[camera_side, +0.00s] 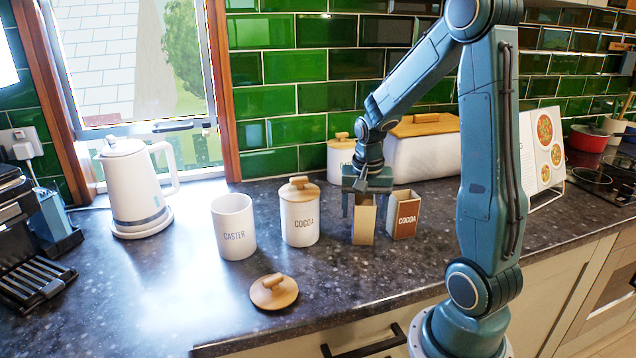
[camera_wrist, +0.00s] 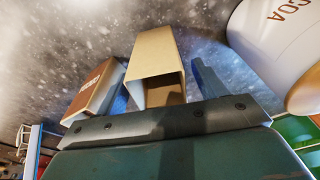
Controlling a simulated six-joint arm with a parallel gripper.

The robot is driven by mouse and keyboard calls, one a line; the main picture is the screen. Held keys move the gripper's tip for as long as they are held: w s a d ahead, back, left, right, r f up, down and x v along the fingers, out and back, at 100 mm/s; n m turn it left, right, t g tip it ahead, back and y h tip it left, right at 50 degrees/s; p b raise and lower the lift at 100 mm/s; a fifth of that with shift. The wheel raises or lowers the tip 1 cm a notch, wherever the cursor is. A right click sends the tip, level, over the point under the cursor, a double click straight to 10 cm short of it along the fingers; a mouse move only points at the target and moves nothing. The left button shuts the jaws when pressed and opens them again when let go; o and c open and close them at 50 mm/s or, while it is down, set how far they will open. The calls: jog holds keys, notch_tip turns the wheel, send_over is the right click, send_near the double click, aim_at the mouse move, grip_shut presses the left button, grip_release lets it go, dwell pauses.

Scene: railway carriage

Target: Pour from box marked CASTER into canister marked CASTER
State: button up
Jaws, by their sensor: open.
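The white CASTER canister (camera_side: 233,227) stands open on the counter, left of centre in the side view. A round wooden lid (camera_side: 274,292) lies on the counter in front of it. A plain tan box (camera_side: 363,226) stands upright right of centre; no label shows on its visible faces. It also shows in the wrist view (camera_wrist: 154,55), with its open top facing the camera. My gripper (camera_side: 366,203) points down over this box. Its fingers are open, one on each side of the box; one finger shows clearly right of the box in the wrist view.
A brown COCOA box (camera_side: 405,217) stands close to the right of the tan box. A lidded COCOA canister (camera_side: 300,218) stands between the tan box and the CASTER canister. A white kettle (camera_side: 134,190) is at left. The counter front is mostly clear.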

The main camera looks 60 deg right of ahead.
notch_tip(320, 180, up, 13)
jog(key=a, duration=0.1)
jog(key=shift+s+a, duration=0.25)
jog(key=shift+s, duration=0.05)
jog(key=shift+f, duration=0.1)
dwell(0.4)
grip_shut()
dwell(0.7)
jog(key=shift+a, duration=0.1)
dwell(0.6)
jog(key=s+a+r+n+t, duration=0.1)
jog(key=s+a+n+t, duration=0.1)
jog(key=a+n, duration=0.4)
jog(key=s+a+n+t+y, duration=0.1)
jog(key=s+a+n+t, duration=0.2)
jog(key=a, duration=1.1)
jog(key=s+n, duration=0.2)
jog(key=n, duration=0.2)
jog(key=shift+s+r, duration=0.25)
jog(key=shift+r, duration=0.1)
